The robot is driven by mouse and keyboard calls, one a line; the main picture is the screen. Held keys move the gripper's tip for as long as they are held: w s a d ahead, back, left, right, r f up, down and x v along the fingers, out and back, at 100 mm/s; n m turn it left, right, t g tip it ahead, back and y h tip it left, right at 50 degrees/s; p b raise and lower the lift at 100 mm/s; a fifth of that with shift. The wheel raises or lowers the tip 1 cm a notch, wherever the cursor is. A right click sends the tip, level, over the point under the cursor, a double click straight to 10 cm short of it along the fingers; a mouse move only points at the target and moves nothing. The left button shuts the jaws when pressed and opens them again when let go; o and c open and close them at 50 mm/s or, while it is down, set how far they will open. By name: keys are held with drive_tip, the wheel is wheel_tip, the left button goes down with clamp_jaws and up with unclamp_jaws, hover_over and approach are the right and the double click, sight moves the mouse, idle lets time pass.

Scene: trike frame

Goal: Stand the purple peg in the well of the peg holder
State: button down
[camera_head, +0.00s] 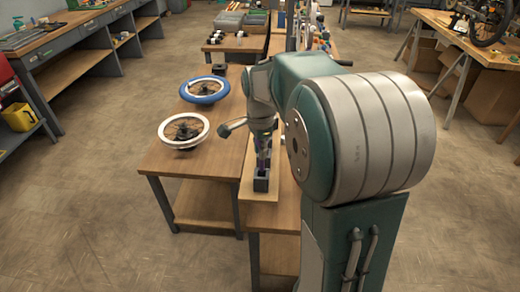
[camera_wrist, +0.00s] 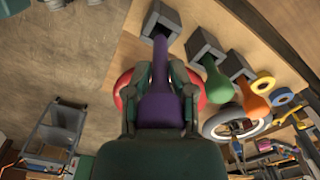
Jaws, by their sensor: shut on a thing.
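The purple peg (camera_wrist: 160,95) is between the two fingers of my gripper (camera_wrist: 160,82), which is shut on its wide part. Its narrow end points at a dark square well (camera_wrist: 163,18) of the peg holder and overlaps the opening's near edge. I cannot tell whether the tip is inside or just in front of it. In the head view the peg (camera_head: 263,158) shows as a small purple patch under my gripper (camera_head: 262,142), above the grey peg holder (camera_head: 261,183). My arm hides part of the holder there.
A green peg (camera_wrist: 217,84) and an orange peg (camera_wrist: 253,102) stand at neighbouring grey square wells. A blue-rimmed wheel (camera_head: 204,89) and a white-rimmed wheel (camera_head: 183,129) lie on the wooden bench (camera_head: 165,163) left of my arm. Floor is clear in front of the bench.

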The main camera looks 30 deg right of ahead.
sight(260, 167)
drive_tip(key=shift+f, duration=3.15)
drive_tip(key=shift+c, duration=1.8)
unclamp_jaws()
wheel_tip(260, 167, up, 12)
drive_tip(key=shift+f, duration=0.1)
